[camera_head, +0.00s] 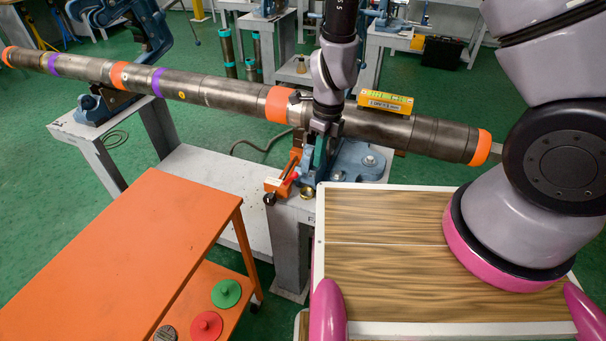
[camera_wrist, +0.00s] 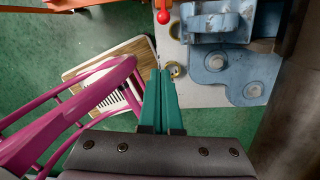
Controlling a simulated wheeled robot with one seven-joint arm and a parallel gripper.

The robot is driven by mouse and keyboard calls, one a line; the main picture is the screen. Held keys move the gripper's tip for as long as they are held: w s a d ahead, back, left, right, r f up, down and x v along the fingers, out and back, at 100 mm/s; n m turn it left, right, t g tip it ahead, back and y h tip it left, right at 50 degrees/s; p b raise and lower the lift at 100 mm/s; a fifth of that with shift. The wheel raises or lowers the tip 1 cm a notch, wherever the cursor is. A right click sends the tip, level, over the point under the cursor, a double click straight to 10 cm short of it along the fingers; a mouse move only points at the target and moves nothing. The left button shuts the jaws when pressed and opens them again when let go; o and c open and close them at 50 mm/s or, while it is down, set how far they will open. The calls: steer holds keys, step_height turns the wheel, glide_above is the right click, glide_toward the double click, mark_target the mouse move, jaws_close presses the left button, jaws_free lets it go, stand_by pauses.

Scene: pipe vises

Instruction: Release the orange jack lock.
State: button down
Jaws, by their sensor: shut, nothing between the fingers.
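The orange jack lock (camera_head: 283,183) sits on the near edge of the vise stand, left of the blue vise (camera_head: 347,160). It has an orange base and an upright orange arm; a red knob (camera_head: 293,177) is beside it. In the head view my gripper (camera_head: 319,160) points down in front of the pipe, right of the lock, partly hidden by my wrist.
A long steel pipe (camera_head: 210,90) with orange and purple bands lies across the vises. A yellow level (camera_head: 386,102) rests on it. A brass round piece (camera_head: 306,193) is on the stand; an orange cart (camera_head: 120,260) stands at left.

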mark_target(290, 179)
steer(key=w+a+f, duration=0.1)
steer(key=a+f, duration=0.3)
steer(key=f, duration=0.4)
steer(key=shift+w+f, duration=0.15)
steer(key=shift+w, duration=0.1)
stand_by(0.6)
steer(key=shift+a, duration=0.25)
stand_by(0.4)
